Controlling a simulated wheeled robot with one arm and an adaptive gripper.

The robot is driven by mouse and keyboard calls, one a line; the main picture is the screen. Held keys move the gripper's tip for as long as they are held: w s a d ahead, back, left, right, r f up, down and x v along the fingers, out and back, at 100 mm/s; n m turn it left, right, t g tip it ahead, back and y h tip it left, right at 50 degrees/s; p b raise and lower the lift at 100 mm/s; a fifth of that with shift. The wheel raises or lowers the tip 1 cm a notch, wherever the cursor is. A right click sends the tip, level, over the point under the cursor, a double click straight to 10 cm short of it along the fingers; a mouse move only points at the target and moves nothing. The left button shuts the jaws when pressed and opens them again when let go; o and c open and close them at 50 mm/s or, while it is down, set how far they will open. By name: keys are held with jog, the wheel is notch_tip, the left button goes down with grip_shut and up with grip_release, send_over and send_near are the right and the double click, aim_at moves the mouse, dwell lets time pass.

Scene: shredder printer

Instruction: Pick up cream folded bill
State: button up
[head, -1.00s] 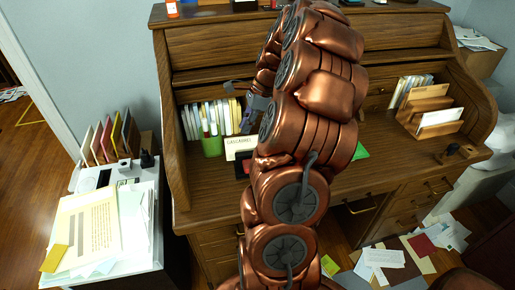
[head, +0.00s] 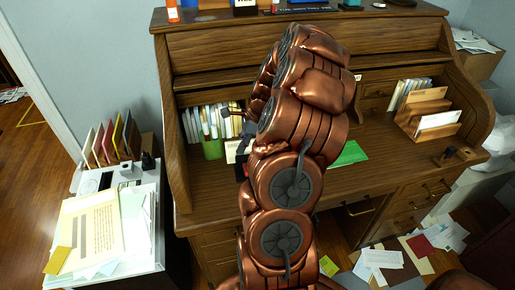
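A cream piece of paper (head: 231,151), which looks like the cream folded bill, stands on the desktop just right of a green pen cup (head: 213,149). Its right side is hidden by my gripper and arm. My gripper (head: 241,138) is a small dark shape at the left edge of my copper arm, in front of the cream paper and pointing down towards the desk. Its fingers are too small and too covered to show whether they are open or shut. I cannot tell whether it touches the paper.
The wooden roll-top desk (head: 200,190) fills the middle. A green sheet (head: 349,154) lies on it, right of my arm. A wooden letter rack (head: 425,118) stands at the right. Papers (head: 90,230) cover a white unit at the left. Loose papers (head: 383,258) lie on the floor.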

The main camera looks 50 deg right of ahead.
dwell(0.5)
grip_shut()
notch_tip(320, 180, up, 9)
jog(key=shift+r+b, duration=0.2)
jog(key=shift+b, duration=0.6)
notch_tip(320, 180, up, 8)
jog(key=p, duration=0.3)
jog(key=shift+f, duration=0.15)
dwell(0.4)
